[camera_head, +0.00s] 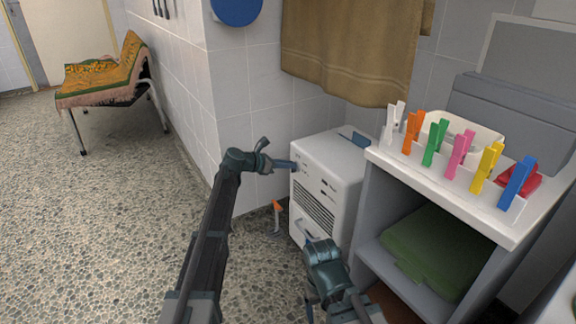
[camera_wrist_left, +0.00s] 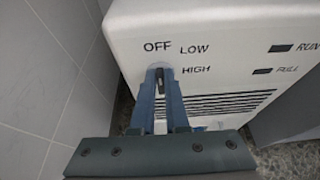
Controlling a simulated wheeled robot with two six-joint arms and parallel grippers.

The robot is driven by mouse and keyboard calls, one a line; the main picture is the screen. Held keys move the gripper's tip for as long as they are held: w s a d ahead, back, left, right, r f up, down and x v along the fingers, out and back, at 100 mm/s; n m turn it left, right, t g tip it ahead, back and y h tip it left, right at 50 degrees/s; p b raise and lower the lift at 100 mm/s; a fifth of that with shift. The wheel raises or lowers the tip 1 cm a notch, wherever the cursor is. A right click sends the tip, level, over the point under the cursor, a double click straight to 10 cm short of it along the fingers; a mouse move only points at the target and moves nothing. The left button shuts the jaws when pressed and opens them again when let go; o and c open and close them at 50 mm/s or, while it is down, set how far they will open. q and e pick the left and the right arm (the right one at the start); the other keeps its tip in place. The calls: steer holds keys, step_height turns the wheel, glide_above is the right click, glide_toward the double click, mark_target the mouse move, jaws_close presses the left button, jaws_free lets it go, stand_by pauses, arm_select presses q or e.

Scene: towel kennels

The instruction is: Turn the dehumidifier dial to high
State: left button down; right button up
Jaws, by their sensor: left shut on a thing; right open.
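The dehumidifier (camera_head: 341,164) is a white box with a dark front grille, standing on the floor beside the shelf unit. In the left wrist view its front (camera_wrist_left: 225,50) carries the labels OFF, LOW and HIGH around the dial (camera_wrist_left: 159,73). The dial is mostly hidden between my fingers. A dark mark at it points up toward OFF, but I cannot read its setting surely. My left gripper (camera_head: 292,165) is shut on the dial, and its fingers also show in the left wrist view (camera_wrist_left: 160,84). My right gripper (camera_head: 316,258) is open and empty, low in front of the dehumidifier.
A shelf unit (camera_head: 507,232) with coloured clothespins on its top edge and a folded green towel (camera_head: 433,250) inside stands to the right. A tiled wall (camera_head: 243,95) is close on the left. A small orange-topped object (camera_head: 277,207) is on the floor.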

arm_select(q)
steer(key=shift+s, duration=0.15)
steer(key=shift+s+d+f+m+t+y+b, duration=0.15)
steer(key=shift+m+t+y+b, duration=0.15)
steer(key=shift+m+t, duration=0.35)
steer(key=shift+s+d+m+t+y+b, duration=0.1)
steer(key=shift+s+m+t+y+b, duration=0.2)
steer(key=shift+m, duration=0.6)
steer(key=shift+s+d+f+m+t+y+b, duration=0.1)
steer(key=shift+m+t+b, duration=0.3)
steer(key=shift+m+t, duration=0.25)
steer(key=c, duration=0.9)
jaws_free()
steer(key=shift+w, duration=0.1)
steer(key=p+v, duration=0.4)
steer(key=v, duration=0.9)
steer(key=shift+s+a+r, duration=0.2)
steer(key=shift+s+a, duration=0.05)
steer(key=shift+s, duration=0.05)
